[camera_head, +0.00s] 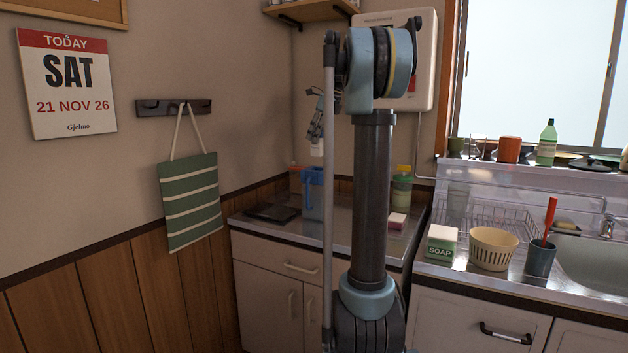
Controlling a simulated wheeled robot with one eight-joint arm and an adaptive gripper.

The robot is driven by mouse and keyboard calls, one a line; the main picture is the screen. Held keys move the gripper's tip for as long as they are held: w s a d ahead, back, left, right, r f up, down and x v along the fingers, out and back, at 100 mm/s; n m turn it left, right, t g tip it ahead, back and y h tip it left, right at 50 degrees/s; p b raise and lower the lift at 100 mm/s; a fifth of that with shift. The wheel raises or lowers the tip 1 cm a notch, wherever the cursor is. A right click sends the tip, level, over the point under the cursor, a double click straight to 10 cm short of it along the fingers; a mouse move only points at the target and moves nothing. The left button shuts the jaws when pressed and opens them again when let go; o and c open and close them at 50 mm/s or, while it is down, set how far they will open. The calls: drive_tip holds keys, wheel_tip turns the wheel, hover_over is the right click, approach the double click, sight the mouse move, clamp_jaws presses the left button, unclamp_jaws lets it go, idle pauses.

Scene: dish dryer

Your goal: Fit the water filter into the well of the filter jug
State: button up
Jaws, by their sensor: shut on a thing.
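My gripper (316,136) shows small behind my arm in the back left corner, pointing down. It is shut on the water filter (317,149), a small white piece hanging upright from its fingers. The filter jug (313,205), blue with a bright blue handle, stands on the counter below. The filter is above the jug and apart from it. My arm hides the jug's right side, and the well inside it cannot be seen from here.
A dark flat tray (272,213) lies left of the jug on the metal counter (258,229). A wall heater (424,60) hangs behind my arm.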

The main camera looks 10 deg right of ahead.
sight(318, 150)
drive_tip(key=f, duration=0.5)
drive_tip(key=shift+w+d, duration=0.15)
drive_tip(key=shift+d, duration=0.05)
drive_tip(key=shift+f, duration=0.7)
clamp_jaws()
wheel_tip(318, 150, down, 3)
drive_tip(key=shift+a+f, duration=0.15)
drive_tip(key=shift+f, duration=0.15)
drive_tip(key=shift+s+f, duration=0.3)
drive_tip(key=shift+f, duration=0.05)
drive_tip(key=shift+s, duration=0.2)
drive_tip(key=o, duration=1.2)
unclamp_jaws()
drive_tip(key=shift+f, duration=0.1)
drive_tip(key=shift+w+f, duration=0.45)
drive_tip(key=shift+w, duration=0.2)
drive_tip(key=shift+s+r, duration=0.25)
drive_tip(key=shift+s, duration=0.05)
